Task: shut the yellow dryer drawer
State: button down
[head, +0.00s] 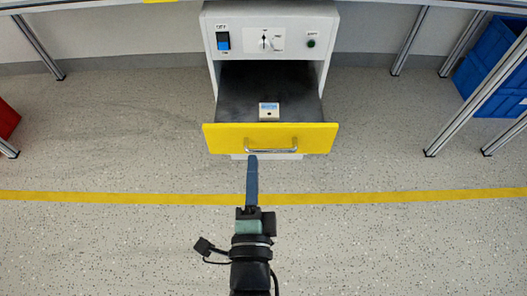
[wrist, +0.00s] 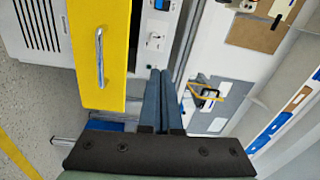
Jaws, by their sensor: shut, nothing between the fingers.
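The yellow dryer drawer (head: 222,139) stands pulled out of the white cabinet (head: 331,25) in the head view. Its dark inside shows, with a small white box (head: 269,111) in it. A metal bar handle (head: 285,150) is on its yellow front. The yellow front also fills the left of the wrist view (wrist: 115,80), with the handle (wrist: 99,58) upright there. My gripper (head: 252,157) is shut and empty, its blue fingers pointing at the drawer front near the handle's left end. Whether the fingertips touch the drawer I cannot tell. In the wrist view the fingers (wrist: 166,75) are together, right of the yellow front.
The cabinet has a blue switch (head: 223,41), a rotary switch (head: 264,41) and a green button (head: 311,43). A blue crate (head: 485,60) stands at the right behind table legs (head: 470,100). A red object (head: 6,120) is at the far left. The floor before the drawer is clear.

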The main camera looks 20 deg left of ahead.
jog(key=m+b, duration=0.1)
jog(key=b, duration=0.1)
send_near(256, 128)
jog(key=b+x, duration=0.4)
jog(key=x, duration=0.1)
jog(key=shift+b, duration=0.35)
jog(key=shift+b+x, duration=0.4)
jog(key=shift+x, duration=0.5)
jog(key=shift+w+r, duration=0.15)
jog(key=shift+w, duration=0.05)
